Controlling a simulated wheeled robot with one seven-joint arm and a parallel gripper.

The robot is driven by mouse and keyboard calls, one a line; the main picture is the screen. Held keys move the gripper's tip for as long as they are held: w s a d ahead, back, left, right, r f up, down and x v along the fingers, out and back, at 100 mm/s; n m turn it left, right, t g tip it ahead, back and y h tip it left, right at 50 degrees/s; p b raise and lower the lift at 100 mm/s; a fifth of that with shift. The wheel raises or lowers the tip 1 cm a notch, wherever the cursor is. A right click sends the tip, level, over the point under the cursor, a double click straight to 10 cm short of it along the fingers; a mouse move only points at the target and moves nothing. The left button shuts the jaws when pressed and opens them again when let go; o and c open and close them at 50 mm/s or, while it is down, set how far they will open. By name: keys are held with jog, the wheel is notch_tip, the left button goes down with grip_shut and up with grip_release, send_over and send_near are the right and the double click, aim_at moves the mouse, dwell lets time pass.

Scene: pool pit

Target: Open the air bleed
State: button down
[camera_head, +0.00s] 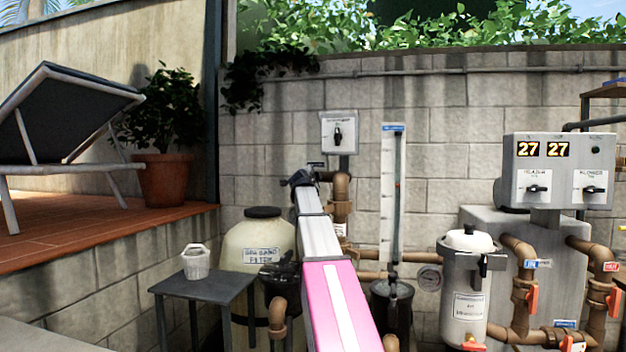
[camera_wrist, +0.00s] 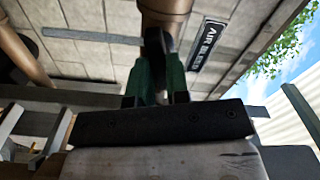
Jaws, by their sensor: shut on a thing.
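The air bleed's dark handle (camera_wrist: 153,40) shows in the wrist view below a brown pipe (camera_wrist: 166,8), beside a black label reading AIR BLEED (camera_wrist: 207,45). My gripper (camera_wrist: 158,70) has its green fingers closed around this handle. Part of the handle is hidden between the fingers. In the head view my arm reaches out to the upper end of a brown pipe (camera_head: 341,195) under the grey switch box. My gripper (camera_head: 313,170) is small and dark there, and the handle cannot be made out clearly.
A sand filter (camera_head: 240,235) stands left of my arm, behind a small table (camera_head: 208,289) holding a white basket (camera_head: 195,262). A clear level tube (camera_head: 391,190), a silver strainer pot (camera_head: 467,280) and orange-handled valves (camera_head: 531,298) stand to the right. A block wall (camera_head: 440,120) closes the back.

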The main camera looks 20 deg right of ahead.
jog(key=n, duration=1.4)
jog(key=shift+n, duration=0.4)
jog(key=c, duration=1)
grip_release()
jog(key=shift+s, duration=0.1)
jog(key=v, duration=0.6)
jog(key=shift+s+a, duration=0.3)
